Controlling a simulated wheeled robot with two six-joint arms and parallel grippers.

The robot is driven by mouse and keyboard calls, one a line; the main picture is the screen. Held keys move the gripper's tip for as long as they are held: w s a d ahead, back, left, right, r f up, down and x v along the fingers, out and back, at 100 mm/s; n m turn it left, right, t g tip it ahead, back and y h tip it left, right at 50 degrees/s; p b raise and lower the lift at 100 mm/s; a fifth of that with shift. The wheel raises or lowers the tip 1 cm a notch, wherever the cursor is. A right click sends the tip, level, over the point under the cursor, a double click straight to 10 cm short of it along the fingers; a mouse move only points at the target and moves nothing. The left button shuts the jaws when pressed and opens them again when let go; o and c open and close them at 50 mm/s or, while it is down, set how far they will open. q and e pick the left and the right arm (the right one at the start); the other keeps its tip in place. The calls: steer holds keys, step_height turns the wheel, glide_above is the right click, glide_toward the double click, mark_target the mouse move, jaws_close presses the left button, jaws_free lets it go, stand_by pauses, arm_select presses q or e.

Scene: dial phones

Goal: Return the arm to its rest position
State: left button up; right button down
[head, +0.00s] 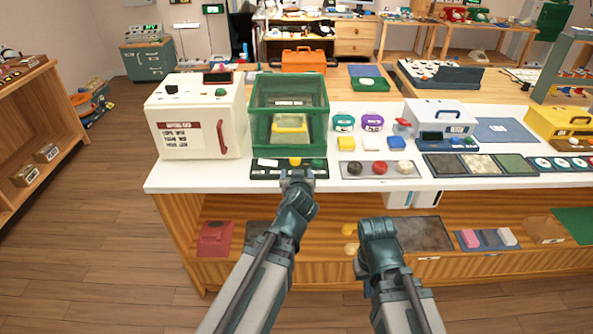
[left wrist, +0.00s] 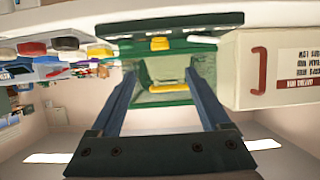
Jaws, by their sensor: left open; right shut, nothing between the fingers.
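My left arm reaches from the bottom of the head view up to the white counter, where my left gripper (head: 297,176) is at the front edge of a dark panel (head: 262,171) with a yellow button (head: 295,162). In the left wrist view the left gripper (left wrist: 162,75) has its two fingers apart, with nothing held between them. Beyond them is the green see-through box (left wrist: 165,97) with a yellow item inside; the box (head: 289,95) also stands behind the panel in the head view. My right gripper (head: 378,237) is shut and empty, in front of the counter's lower shelf.
The white machine with a red handle (head: 197,115) stands left of the green box. A grey tray with round knobs (head: 352,171) lies right of the panel. Open wooden floor (head: 105,220) lies left of the counter.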

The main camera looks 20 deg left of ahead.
stand_by(0.4)
arm_select(q)
steer(key=s+d+f+m+g+h+p, duration=0.1)
steer(key=s+d+f+m+g+p, duration=0.1)
steer(key=s+d+g, duration=0.4)
steer(key=s+d+f+m+g+h+p, duration=0.1)
steer(key=s+d+m+g+p, duration=0.4)
steer(key=s, duration=1.2)
steer(key=shift+d+f+g+h+p, duration=0.4)
steer(key=shift+d+f+g+p, duration=0.3)
steer(key=shift+d+g+p, duration=0.3)
